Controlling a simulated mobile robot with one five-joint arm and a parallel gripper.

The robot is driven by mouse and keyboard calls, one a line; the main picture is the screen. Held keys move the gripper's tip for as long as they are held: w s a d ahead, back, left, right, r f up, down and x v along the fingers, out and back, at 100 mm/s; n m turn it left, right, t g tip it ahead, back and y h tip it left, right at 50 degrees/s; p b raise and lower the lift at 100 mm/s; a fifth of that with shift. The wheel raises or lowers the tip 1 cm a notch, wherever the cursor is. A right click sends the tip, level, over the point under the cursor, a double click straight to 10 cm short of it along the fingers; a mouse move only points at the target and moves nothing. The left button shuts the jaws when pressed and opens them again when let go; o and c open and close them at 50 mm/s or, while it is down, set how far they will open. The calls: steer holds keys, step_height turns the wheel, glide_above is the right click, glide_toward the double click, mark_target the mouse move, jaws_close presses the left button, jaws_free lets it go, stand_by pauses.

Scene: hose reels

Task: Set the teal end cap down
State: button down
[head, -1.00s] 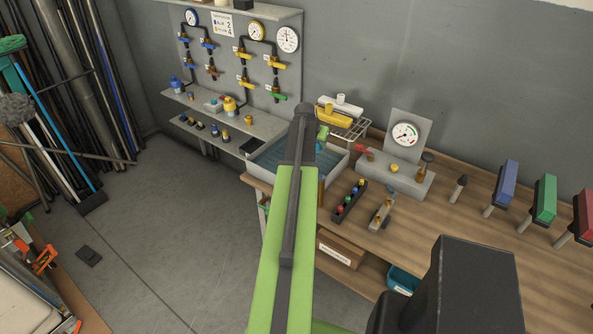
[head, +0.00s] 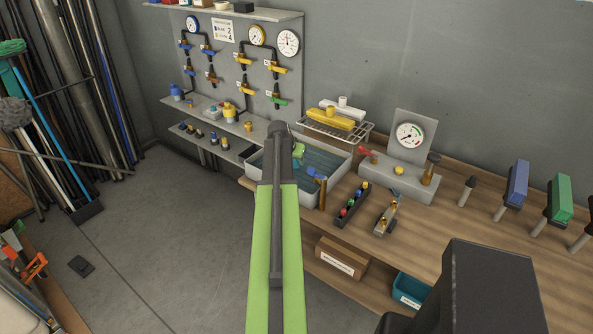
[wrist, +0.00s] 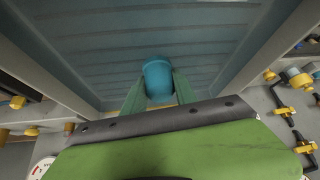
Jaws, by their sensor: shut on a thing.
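The teal end cap (wrist: 158,80) is a small blue-teal cylinder in the wrist view. My gripper (wrist: 158,90) is shut on it, with one green finger on each side. Beneath the cap is the ridged blue floor of a grey-walled tray (wrist: 231,79); I cannot tell how high above it the cap is. In the head view the same tray (head: 340,178) sits at the left end of the wooden bench, and the end of my arm is over it. There the arm hides the cap and the fingertips.
A wire rack with a yellow part (head: 331,118) stands behind the tray. A dark holder with coloured caps (head: 353,205) and a gauge block (head: 396,178) are to its right. The valve panel and shelves (head: 213,118) are at the left.

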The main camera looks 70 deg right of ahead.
mark_target(296, 166)
step_height(296, 166, down, 4)
steer(key=b, duration=0.4)
steer(key=shift+f, duration=0.25)
steer(key=shift+r, duration=0.3)
steer(key=shift+f, duration=0.25)
steer(key=c, duration=1)
jaws_free()
steer(key=shift+o, duration=0.2)
steer(key=shift+r, duration=0.1)
steer(key=shift+r, duration=0.3)
steer(key=p+v, duration=1)
steer(key=v, duration=0.1)
steer(key=shift+a+r, duration=0.25)
steer(key=shift+r, duration=0.05)
